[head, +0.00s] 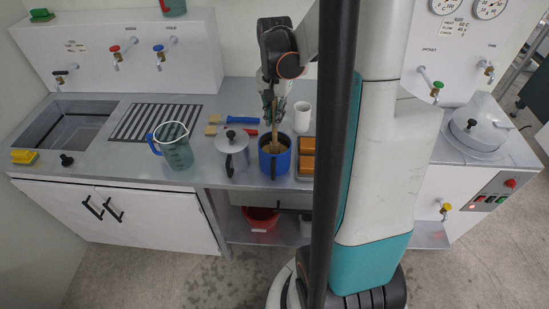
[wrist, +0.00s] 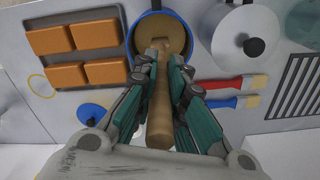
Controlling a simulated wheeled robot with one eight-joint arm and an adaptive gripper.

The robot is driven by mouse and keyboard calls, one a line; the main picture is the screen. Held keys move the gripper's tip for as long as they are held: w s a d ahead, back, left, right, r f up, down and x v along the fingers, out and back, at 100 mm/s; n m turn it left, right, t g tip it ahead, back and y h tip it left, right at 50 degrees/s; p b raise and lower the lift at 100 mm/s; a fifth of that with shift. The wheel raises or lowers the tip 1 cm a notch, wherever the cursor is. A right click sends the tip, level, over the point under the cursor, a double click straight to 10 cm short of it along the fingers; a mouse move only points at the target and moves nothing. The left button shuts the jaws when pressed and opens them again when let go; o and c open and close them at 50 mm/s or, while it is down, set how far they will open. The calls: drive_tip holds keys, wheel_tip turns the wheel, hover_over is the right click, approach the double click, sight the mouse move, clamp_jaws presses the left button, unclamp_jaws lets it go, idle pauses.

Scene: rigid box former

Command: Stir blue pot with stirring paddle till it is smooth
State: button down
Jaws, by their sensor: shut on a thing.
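The blue pot (head: 274,160) stands on the counter in the middle of the head view. Its blue rim and brown contents (wrist: 176,32) show at the top of the wrist view. My gripper (head: 272,100) is above the pot, shut on the wooden stirring paddle (wrist: 160,108). The paddle (head: 274,130) reaches down into the pot, close to upright, and its lower end is in the brown contents. The contents look brown and fairly even, but how smooth they are I cannot tell.
Left of the pot are a grey lidded pot (head: 233,148) and a green jug (head: 176,150). Brushes (wrist: 230,82) lie behind. Orange blocks (wrist: 103,34) sit in a tray on the right in the head view, near a white cup (head: 302,116). My column hides part of the counter.

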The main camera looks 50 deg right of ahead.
drive_tip(key=shift+r+p, duration=3.7)
drive_tip(key=shift+r, duration=1.85)
drive_tip(key=shift+r+p, duration=1.4)
drive_tip(key=shift+r, duration=0.55)
drive_tip(key=shift+f, duration=0.1)
